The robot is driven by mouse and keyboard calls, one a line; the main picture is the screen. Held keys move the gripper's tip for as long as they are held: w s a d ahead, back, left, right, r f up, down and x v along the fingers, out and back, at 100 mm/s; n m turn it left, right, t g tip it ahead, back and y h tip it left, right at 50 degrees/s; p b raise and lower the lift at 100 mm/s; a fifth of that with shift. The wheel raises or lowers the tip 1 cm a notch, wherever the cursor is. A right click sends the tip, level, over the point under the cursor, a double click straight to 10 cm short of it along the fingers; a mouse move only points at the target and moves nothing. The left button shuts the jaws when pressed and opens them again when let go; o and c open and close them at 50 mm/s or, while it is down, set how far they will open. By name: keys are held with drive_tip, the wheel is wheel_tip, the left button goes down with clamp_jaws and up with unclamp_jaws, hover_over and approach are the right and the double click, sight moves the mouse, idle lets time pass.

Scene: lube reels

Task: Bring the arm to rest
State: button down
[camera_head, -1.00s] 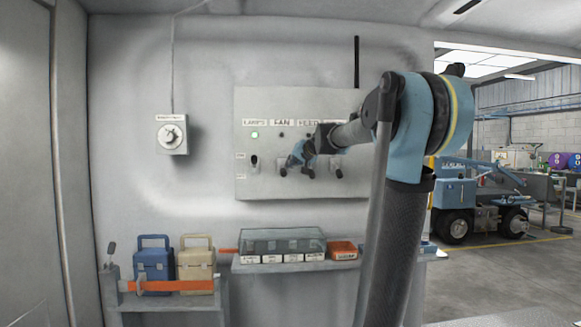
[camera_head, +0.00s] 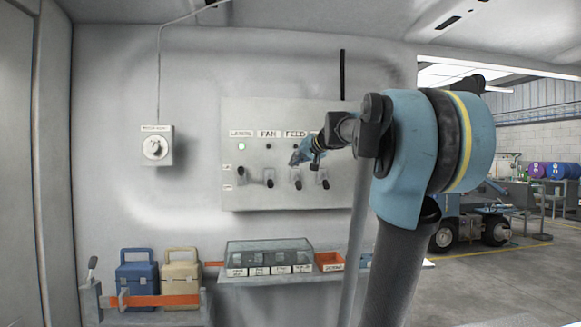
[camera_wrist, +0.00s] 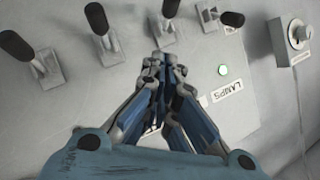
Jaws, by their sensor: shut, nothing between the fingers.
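My gripper (camera_head: 297,160) is in front of the grey switch panel (camera_head: 232,196) on the wall, apart from the levers in the head view. In the wrist view my gripper (camera_wrist: 160,62) has its fingertips together and holds nothing. My arm (camera_head: 405,165) is bent, with its big blue joint to the right of the panel. The panel carries several black-handled levers (camera_head: 268,177) below labels such as LAMPS and FAN.
A dial box (camera_head: 155,147) is on the wall to the left. A wheeled blue machine (camera_head: 465,232) stands at right. The floor (camera_head: 520,275) there is clear.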

drive_tip(key=shift+s+d+r, duration=0.1)
drive_tip(key=shift+s+d, duration=0.05)
drive_tip(key=shift+s, duration=0.2)
